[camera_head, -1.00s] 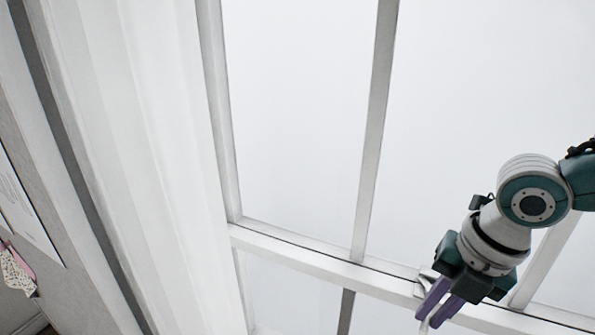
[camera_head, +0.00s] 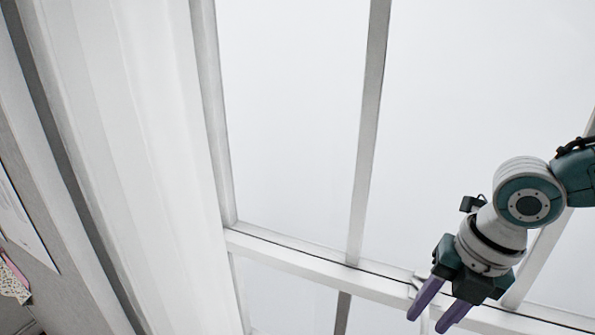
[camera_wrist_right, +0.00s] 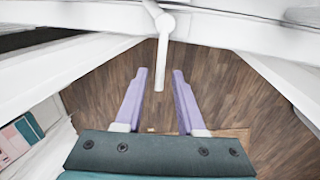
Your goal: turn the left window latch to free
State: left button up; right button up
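The white window latch (camera_wrist_right: 165,22) is on the window's cross rail (camera_head: 300,262). In the right wrist view its lever (camera_wrist_right: 161,60) runs from the round pivot down between my fingers. My right gripper (camera_wrist_right: 160,75) is open, with one purple finger on each side of the lever and gaps showing on both sides. In the head view the right gripper (camera_head: 425,323) is in front of the rail at lower right, and a bit of the latch (camera_head: 420,277) shows behind it. The left gripper is not in view.
A white curtain (camera_head: 145,160) hangs left of the window. An upright window bar (camera_head: 369,130) rises from the rail. A wall with a paper sheet (camera_head: 22,222) is at far left. The wrist view shows wooden floor (camera_wrist_right: 225,85) far below.

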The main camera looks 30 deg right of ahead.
notch_tip(320, 180, up, 10)
jog(key=s+d, duration=0.1)
jog(key=shift+s, duration=0.35)
jog(key=shift+f, duration=0.2)
